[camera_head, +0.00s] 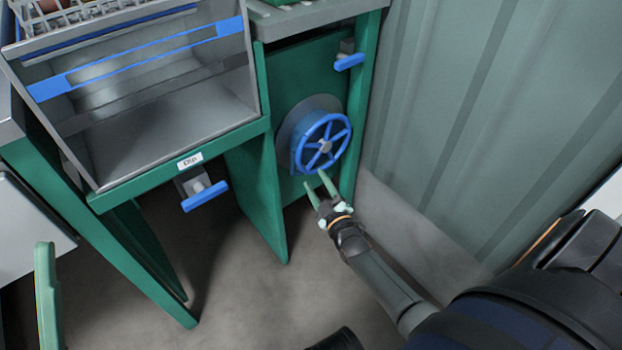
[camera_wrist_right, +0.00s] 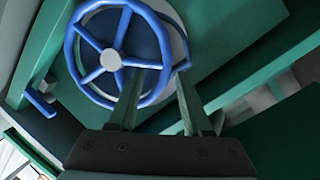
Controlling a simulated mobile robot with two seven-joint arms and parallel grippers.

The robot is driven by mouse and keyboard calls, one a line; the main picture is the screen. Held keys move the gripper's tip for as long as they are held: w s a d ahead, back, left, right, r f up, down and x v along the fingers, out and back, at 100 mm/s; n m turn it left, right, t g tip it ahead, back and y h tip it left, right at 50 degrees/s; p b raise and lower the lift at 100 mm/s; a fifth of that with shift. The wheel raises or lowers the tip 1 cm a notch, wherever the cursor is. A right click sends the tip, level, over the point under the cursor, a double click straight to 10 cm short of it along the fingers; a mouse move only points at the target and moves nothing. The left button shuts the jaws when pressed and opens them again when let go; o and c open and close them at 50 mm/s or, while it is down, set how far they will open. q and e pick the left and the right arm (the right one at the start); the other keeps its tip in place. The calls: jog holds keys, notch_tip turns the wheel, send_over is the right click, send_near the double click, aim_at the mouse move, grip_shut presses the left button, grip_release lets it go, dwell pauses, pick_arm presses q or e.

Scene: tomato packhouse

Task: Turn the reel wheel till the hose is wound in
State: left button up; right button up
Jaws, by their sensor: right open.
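The blue spoked reel wheel (camera_head: 324,143) is on the green panel at centre right in the head view. A blue drum and a grey disc (camera_head: 291,121) sit behind it. I cannot make out any hose. My right gripper (camera_head: 321,182) is open, its two green fingers pointing up at the wheel's lower rim. In the right wrist view the wheel (camera_wrist_right: 110,62) fills the upper left, and the fingers of the gripper (camera_wrist_right: 158,90) reach toward its lower right rim. I cannot tell if they touch it. My left gripper is not clearly in view.
A blue-handled valve (camera_head: 350,62) is above the wheel, and another blue handle (camera_head: 205,196) is under the grey tank labelled "Dip" (camera_head: 190,161). A corrugated wall (camera_head: 450,110) stands close on the right. The floor (camera_head: 260,300) in front is clear.

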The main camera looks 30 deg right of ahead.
aim_at(309, 170)
jog(key=shift+w+d+b, duration=0.2)
jog(key=shift+w+b, duration=0.1)
jog(key=shift+w, duration=0.65)
jog(key=shift+w+d+b, duration=0.15)
jog(key=shift+w+b, duration=0.1)
jog(key=shift+w, duration=0.65)
grip_shut()
